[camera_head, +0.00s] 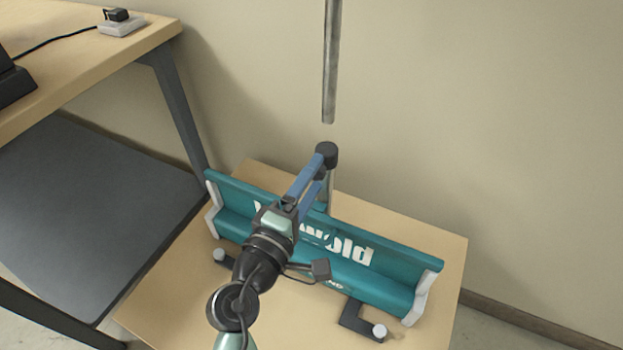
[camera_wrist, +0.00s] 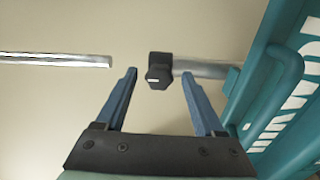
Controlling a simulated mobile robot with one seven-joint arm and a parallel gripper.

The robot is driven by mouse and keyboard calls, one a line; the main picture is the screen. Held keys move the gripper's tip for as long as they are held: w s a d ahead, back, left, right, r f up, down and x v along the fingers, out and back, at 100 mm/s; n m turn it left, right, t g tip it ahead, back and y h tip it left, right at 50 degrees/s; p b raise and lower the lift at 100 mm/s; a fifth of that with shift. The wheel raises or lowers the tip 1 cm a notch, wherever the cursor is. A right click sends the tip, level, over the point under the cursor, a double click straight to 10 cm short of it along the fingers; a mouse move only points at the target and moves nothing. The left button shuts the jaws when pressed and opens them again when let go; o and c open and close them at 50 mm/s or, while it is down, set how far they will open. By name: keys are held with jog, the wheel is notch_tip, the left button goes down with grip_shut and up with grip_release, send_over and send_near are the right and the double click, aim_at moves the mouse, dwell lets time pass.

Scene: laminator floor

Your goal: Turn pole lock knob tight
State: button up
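The black pole lock knob (camera_wrist: 158,75) sits on a dark collar at the end of a short silver pole (camera_wrist: 205,68). In the head view the dark collar and knob (camera_head: 327,153) top this pole, which stands behind the teal banner stand (camera_head: 405,282). My gripper (camera_wrist: 160,73) has its two blue fingers spread. In the wrist view the knob shows between the fingertips, with a gap on both sides. In the head view my gripper (camera_head: 319,170) reaches over the stand to the collar. How deep the knob lies between the fingers is unclear.
A separate silver pole (camera_head: 330,60) shows above the collar, with a gap between; it also shows in the wrist view (camera_wrist: 55,60). The stand rests on a wooden table (camera_head: 180,305). A desk (camera_head: 70,70) is at the left, and a bare wall (camera_head: 500,120) is behind.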

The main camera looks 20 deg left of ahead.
jog(key=s, duration=1.3)
jog(key=shift+a, duration=0.2)
jog(key=shift+w, duration=0.1)
